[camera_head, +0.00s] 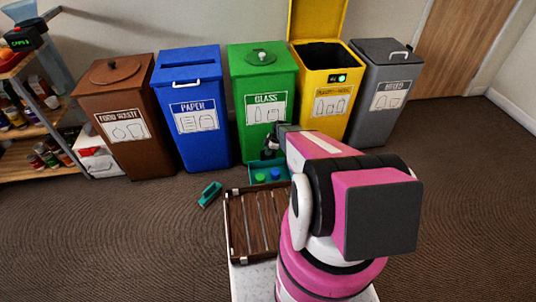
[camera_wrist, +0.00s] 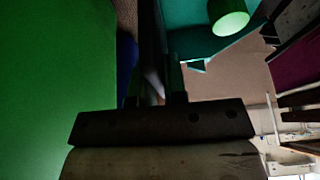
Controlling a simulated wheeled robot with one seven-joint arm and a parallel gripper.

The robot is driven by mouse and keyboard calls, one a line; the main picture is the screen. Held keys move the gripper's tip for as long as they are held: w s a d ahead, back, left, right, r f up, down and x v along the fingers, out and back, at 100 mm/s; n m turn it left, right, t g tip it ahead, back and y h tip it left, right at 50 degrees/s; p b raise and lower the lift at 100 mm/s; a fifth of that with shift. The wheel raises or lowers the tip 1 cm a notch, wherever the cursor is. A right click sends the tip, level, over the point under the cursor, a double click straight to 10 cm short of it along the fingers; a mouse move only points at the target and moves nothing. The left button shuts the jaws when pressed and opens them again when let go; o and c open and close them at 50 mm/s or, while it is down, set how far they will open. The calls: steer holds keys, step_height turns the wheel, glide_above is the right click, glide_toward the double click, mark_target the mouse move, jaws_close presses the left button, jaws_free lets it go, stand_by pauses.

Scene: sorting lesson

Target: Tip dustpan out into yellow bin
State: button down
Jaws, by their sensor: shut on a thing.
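The teal dustpan (camera_head: 268,165) is held in front of the green glass bin in the head view. A green cap (camera_head: 260,177) and a blue cap (camera_head: 275,174) lie in it. My gripper (camera_head: 271,146) is at the back of the dustpan, mostly hidden by my arm. In the wrist view my gripper (camera_wrist: 152,88) is shut on the dustpan's dark handle, and the teal pan (camera_wrist: 185,32) with the green cap (camera_wrist: 229,18) shows at the upper right. The yellow bin (camera_head: 326,98) stands right of the green bin with its lid up and its dark opening showing.
The green glass bin (camera_head: 263,88) is close beside my gripper. Blue (camera_head: 195,110), brown (camera_head: 122,120) and grey (camera_head: 380,95) bins stand in the row, lids closed. A teal brush (camera_head: 210,194) lies on the floor. A wooden slatted tray (camera_head: 254,222) sits in front of my arm.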

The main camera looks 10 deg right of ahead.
steer(key=c, duration=1.8)
jaws_free()
jaws_close()
steer(key=shift+r+g, duration=0.8)
steer(key=shift+r, duration=0.2)
